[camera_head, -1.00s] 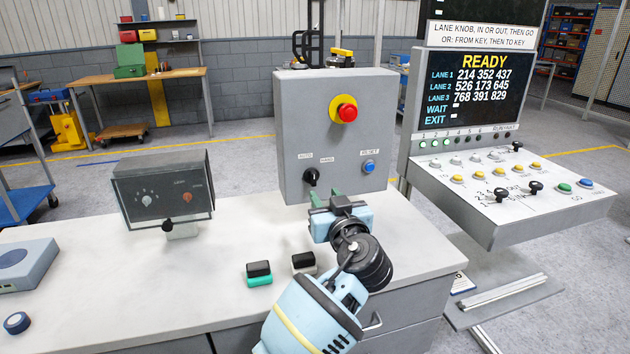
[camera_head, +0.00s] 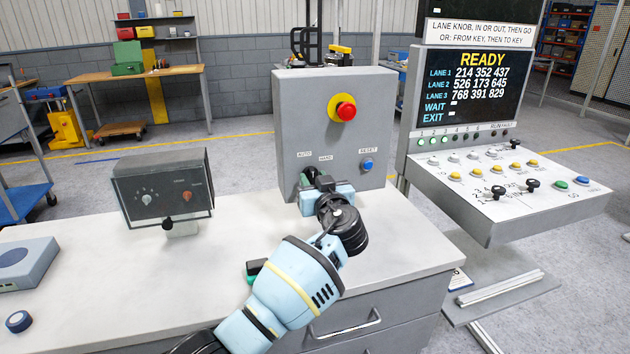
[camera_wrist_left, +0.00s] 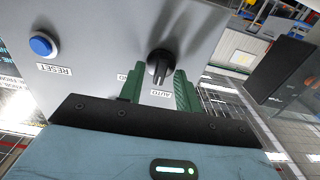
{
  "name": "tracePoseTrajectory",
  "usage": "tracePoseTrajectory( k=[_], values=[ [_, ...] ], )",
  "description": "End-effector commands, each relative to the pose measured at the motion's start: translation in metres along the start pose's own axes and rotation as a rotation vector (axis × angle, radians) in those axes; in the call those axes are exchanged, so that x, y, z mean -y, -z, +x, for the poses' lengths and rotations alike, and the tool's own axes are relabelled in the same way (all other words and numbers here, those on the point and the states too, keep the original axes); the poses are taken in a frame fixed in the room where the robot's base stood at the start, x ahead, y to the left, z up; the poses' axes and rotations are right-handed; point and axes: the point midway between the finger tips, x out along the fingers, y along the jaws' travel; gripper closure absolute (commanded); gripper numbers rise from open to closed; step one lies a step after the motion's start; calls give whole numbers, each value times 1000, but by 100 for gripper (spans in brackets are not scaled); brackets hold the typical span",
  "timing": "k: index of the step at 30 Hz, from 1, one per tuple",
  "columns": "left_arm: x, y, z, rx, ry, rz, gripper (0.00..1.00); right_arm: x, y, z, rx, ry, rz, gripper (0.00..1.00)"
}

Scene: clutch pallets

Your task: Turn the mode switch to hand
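The mode switch is a black knob on the front of the grey box, below the AUTO and HAND labels; it shows in the left wrist view (camera_wrist_left: 160,64). Its handle there points towards the AUTO label (camera_wrist_left: 161,93). In the head view my gripper mostly covers the knob. My left gripper (camera_head: 318,180) is at the box front, at the knob. In the left wrist view its green fingers (camera_wrist_left: 158,88) stand apart, one to each side of the knob's handle, with a gap between. I cannot tell whether they touch it. My right gripper is not in view.
On the same grey box (camera_head: 295,115) are a red emergency button (camera_head: 346,108) and a blue RESET button (camera_head: 367,165). A dark meter box (camera_head: 163,188) stands to the left on the bench. The READY console (camera_head: 505,185) is to the right.

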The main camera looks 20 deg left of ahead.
Motion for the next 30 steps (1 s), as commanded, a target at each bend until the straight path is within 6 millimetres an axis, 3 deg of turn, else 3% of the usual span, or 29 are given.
tracePoseTrajectory(
  k=[1,8,20,30],
  values=[
    [0,0,0,0,0,0,72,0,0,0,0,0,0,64],
    [0,0,0,0,0,0,100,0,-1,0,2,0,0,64],
    [0,0,0,1,1,45,100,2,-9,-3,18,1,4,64],
    [-1,0,0,0,0,278,100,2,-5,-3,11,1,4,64]
  ],
)
